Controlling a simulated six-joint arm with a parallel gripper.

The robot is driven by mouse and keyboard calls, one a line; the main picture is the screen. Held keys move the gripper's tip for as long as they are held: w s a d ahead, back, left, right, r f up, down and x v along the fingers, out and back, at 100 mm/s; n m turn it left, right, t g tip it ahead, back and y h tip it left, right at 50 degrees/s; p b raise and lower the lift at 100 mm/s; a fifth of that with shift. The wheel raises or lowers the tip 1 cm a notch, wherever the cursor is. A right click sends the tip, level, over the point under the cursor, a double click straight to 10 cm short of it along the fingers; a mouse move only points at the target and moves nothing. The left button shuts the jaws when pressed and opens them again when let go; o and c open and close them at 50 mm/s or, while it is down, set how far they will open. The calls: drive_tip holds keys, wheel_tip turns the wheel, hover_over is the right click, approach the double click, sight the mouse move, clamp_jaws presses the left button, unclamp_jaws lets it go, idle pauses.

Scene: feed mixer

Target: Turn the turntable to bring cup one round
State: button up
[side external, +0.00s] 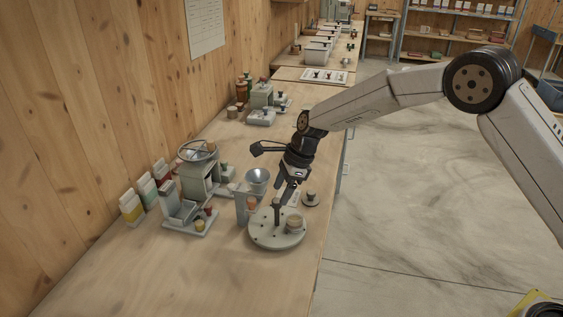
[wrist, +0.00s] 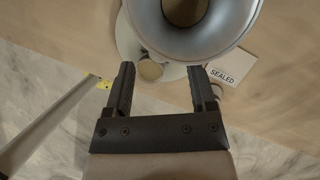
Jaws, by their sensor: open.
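The round grey turntable (side external: 262,238) sits on the bench in the side view, with a dark upright post (side external: 277,214) near its middle. A tan cup (side external: 294,224) stands on its right part. A smaller brownish cup (side external: 252,204) shows at its back left, below the metal funnel (side external: 257,176). I cannot tell which is cup one. My gripper (side external: 286,192) is above the turntable's back edge, close to the post; I cannot tell whether they touch. In the wrist view my gripper (wrist: 163,85) is open, and the funnel (wrist: 190,40) hides much of the turntable (wrist: 128,42).
A small round knob on a base (side external: 311,199) stands right of the turntable. A card reading SEALED (wrist: 222,75) lies beside it. A grey machine (side external: 198,180) and several coloured packs (side external: 146,190) stand to the left. The bench front is clear.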

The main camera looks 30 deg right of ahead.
drive_tip(key=v, duration=0.5)
drive_tip(key=shift+d, duration=0.15)
drive_tip(key=s+d+n+h, duration=0.1)
drive_tip(key=s+d+n, duration=0.3)
drive_tip(key=s+n, duration=0.3)
drive_tip(key=s+d+f+n+t+h, duration=0.1)
drive_tip(key=s+d+n, duration=0.4)
drive_tip(key=s, duration=0.6)
drive_tip(key=s+d+n+h, duration=0.2)
drive_tip(key=s+d+n, duration=0.2)
drive_tip(key=s+n, duration=0.4)
drive_tip(key=shift+s+d+f+n, duration=0.15)
drive_tip(key=shift+s+d+n, duration=0.25)
drive_tip(key=shift+n, duration=0.1)
